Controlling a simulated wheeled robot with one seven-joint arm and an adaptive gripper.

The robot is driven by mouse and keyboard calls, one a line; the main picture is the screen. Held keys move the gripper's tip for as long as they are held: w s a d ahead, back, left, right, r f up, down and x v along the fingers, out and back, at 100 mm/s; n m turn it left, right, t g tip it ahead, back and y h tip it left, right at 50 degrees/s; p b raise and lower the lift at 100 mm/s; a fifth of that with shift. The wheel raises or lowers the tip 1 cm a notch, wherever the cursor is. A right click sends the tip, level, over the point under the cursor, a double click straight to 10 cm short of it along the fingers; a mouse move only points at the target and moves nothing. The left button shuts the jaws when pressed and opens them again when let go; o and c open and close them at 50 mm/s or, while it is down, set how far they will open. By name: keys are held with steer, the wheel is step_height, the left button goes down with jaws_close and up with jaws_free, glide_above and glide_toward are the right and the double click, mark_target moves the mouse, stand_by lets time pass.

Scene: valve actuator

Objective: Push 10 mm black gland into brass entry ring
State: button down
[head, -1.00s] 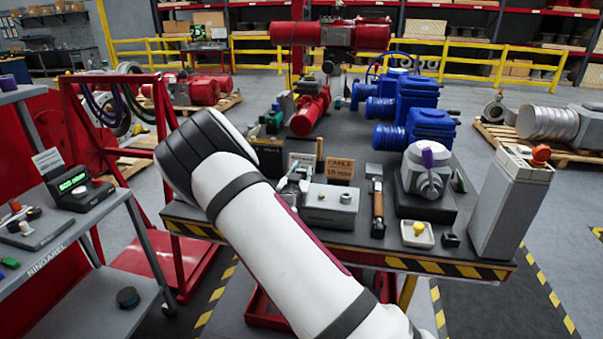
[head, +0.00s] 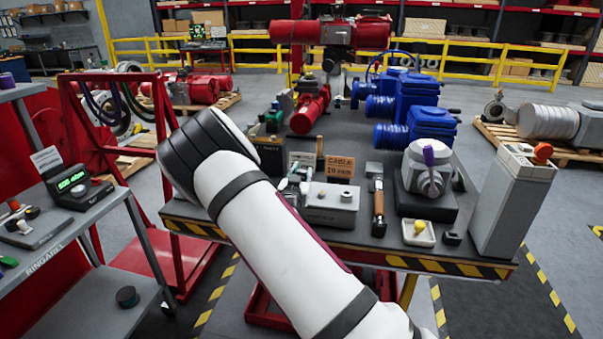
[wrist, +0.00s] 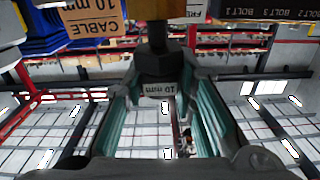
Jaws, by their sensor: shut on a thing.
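In the wrist view my gripper (wrist: 158,88) has its two teal-lined fingers closed in on a black piece (wrist: 157,66), which looks like the gland. A small pale tag reading 10 mm (wrist: 160,90) shows upside down between the fingers. The black piece lies in front of a dark upright part and a brown block (wrist: 160,9) at the top edge. I cannot tell whether it touches them. In the head view my arm crosses the bench, and I cannot make out the gland there. I cannot pick out the brass entry ring in either view.
The bench holds a CABLE 10 mm sign (head: 340,168), a grey box (head: 330,205), a wooden-handled tool (head: 378,205), blue actuators (head: 410,110), a grey valve body (head: 428,170) and a white tray (head: 419,232). A grey cabinet (head: 510,200) stands right. A shelf unit (head: 90,215) stands left.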

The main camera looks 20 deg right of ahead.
steer(key=shift+f+b, duration=0.45)
steer(key=shift+f, duration=0.5)
steer(key=c, duration=1.2)
jaws_free()
steer(key=shift+s+a, duration=0.1)
steer(key=v, duration=1.1)
steer(key=shift+s+a, duration=0.2)
steer(key=shift+s, duration=0.15)
